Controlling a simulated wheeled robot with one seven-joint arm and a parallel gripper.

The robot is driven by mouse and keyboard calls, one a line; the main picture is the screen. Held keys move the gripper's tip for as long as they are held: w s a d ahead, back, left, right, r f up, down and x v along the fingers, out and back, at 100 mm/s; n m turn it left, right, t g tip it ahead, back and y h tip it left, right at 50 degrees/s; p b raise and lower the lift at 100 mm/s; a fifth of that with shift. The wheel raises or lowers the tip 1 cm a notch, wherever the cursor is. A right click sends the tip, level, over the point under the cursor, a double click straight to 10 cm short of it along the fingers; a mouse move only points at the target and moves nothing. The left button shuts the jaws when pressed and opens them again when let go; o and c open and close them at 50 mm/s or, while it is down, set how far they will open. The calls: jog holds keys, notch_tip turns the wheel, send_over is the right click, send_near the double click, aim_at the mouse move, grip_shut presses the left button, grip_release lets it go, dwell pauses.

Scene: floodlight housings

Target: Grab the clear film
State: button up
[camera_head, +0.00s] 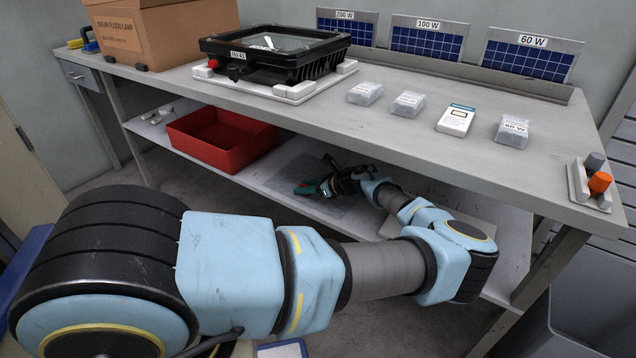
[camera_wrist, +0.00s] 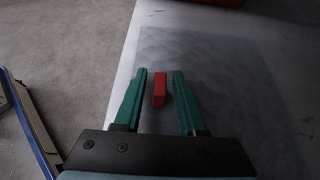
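The clear film (camera_wrist: 225,65) is a thin, see-through sheet lying flat on the pale lower shelf. In the head view the film (camera_head: 345,208) shows as a faint sheet under and around my gripper. A small red block or tab (camera_wrist: 159,90) stands out over the film; I cannot tell whether it is fixed to it. My gripper (camera_wrist: 160,73) has green fingers, open, with the red piece between them and a gap on either side. In the head view my gripper (camera_head: 308,187) reaches under the bench top, low over the shelf. Whether the fingers touch the film is unclear.
A red bin (camera_head: 222,140) sits on the lower shelf (camera_head: 275,172) left of my gripper. The bench top (camera_head: 330,108) hangs above the arm. It carries a black floodlight housing (camera_head: 270,52), a cardboard box (camera_head: 160,32) and several small packs. A bench leg (camera_head: 545,268) stands at right.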

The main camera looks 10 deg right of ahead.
grip_shut()
jog(key=shift+r, duration=0.1)
dwell(0.4)
